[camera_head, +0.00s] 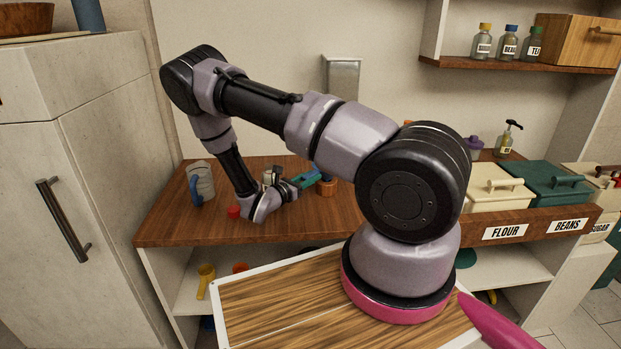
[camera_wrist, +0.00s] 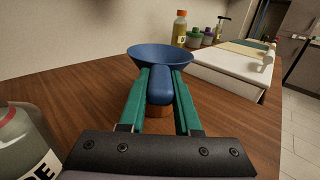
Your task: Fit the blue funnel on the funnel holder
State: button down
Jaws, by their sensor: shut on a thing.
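The blue funnel (camera_wrist: 160,54) is in the middle of the wrist view, upright with its wide mouth on top. My gripper (camera_wrist: 161,80) is shut on it, with a green finger on each side of its blue lower part. Whether the funnel touches or sits in the wooden piece, I cannot tell.
The wooden counter (camera_head: 180,229) holds a jug with a blue handle (camera_head: 200,182) and a red-topped item (camera_head: 234,212) close to my wrist. A cream flour bin (camera_head: 494,192) and a green beans bin (camera_head: 551,183) stand right. A jar (camera_wrist: 25,145) is close at left in the wrist view.

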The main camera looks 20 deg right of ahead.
jog(key=shift+f, duration=0.25)
dwell(0.4)
jog(key=shift+f, duration=0.35)
grip_release()
dwell(0.4)
dwell(0.4)
jog(key=v, duration=1)
jog(key=shift+s+a, duration=0.2)
jog(key=shift+a, duration=0.15)
